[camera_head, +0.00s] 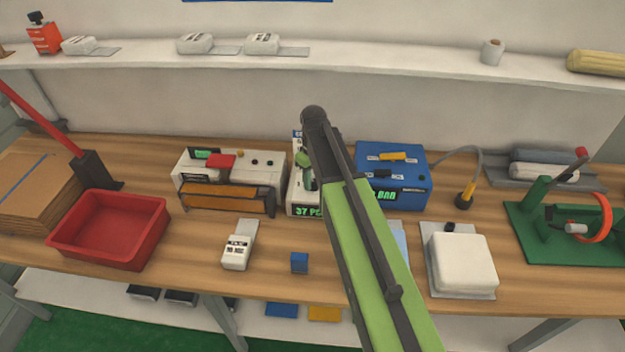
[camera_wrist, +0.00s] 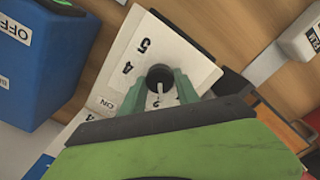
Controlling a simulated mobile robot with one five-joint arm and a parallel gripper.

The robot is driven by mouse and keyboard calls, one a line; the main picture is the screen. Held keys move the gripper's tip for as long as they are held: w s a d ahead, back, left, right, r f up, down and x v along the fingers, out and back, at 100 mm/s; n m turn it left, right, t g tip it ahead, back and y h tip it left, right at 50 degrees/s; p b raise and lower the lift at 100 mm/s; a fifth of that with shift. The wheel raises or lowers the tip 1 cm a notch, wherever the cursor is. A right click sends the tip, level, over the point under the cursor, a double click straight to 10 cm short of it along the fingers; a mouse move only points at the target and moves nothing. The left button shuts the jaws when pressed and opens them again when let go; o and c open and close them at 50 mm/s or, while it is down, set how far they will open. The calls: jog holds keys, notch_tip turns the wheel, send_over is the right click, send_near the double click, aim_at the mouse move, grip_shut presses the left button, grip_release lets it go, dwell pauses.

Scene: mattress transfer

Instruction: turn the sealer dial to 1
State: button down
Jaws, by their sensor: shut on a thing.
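The sealer (camera_head: 304,211) is a narrow white box with a lit green readout on its front, at the middle of the bench. Its white dial face (camera_wrist: 148,27) carries black numbers; 5 and 4 are readable and others are partly covered. The dial (camera_wrist: 159,75) is a round black knob with a white pointer line, directed toward my gripper in the wrist view. My gripper (camera_wrist: 160,90) is shut on the dial, one green finger on each side. I cannot tell which number the pointer marks. In the head view my arm hides the dial.
A blue box (camera_head: 412,198) stands close on the sealer's right, and a white machine with an orange front (camera_head: 225,198) on its left. A small blue block (camera_head: 299,262), a red tray (camera_head: 108,230) and a white pad (camera_head: 462,262) lie nearer the front.

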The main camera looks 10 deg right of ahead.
aim_at(313, 181)
jog(key=n, duration=0.4)
jog(key=shift+w, duration=0.1)
jog(key=shift+n, duration=2.1)
jog(key=c, duration=0.9)
grip_release()
notch_tip(313, 181, up, 17)
jog(key=p, duration=1.7)
jog(key=shift+r, duration=0.2)
